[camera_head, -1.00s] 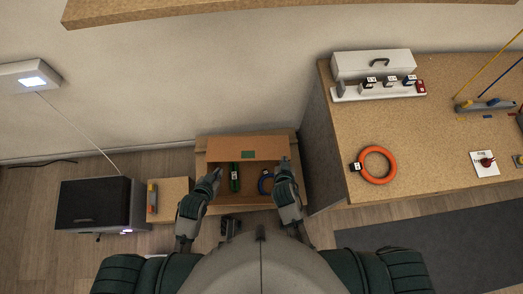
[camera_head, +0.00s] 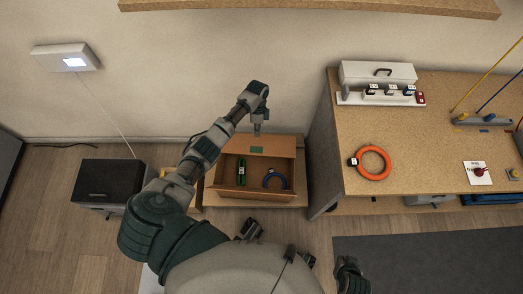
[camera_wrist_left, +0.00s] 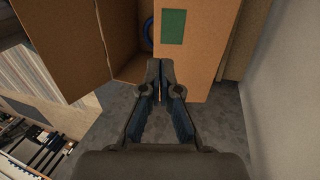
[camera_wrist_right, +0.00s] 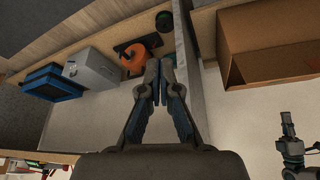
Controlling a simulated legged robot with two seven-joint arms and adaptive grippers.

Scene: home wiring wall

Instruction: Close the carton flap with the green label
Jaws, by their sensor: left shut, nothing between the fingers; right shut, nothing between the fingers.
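The open carton (camera_head: 293,172) stands low in front of the wall, with a green coil (camera_head: 241,172) and a blue coil (camera_head: 275,178) inside. Its back flap (camera_head: 280,146) bears the green label (camera_head: 256,150) and is raised, not covering the opening. My left gripper (camera_head: 257,132) is shut and empty at the flap's far edge. In the left wrist view its tips (camera_wrist_left: 166,66) overlap the flap (camera_wrist_left: 203,50) beside the label (camera_wrist_left: 173,27); I cannot tell whether they touch. My right gripper (camera_wrist_right: 160,66) is shut and empty, away from the carton.
A workbench (camera_head: 436,140) stands close to the carton's right, holding an orange ring (camera_head: 373,163) and a white case (camera_head: 378,73). A black box (camera_head: 105,181) stands to the left. In the right wrist view, blue bins (camera_wrist_right: 50,83) and a grey box (camera_wrist_right: 92,68) sit on a shelf.

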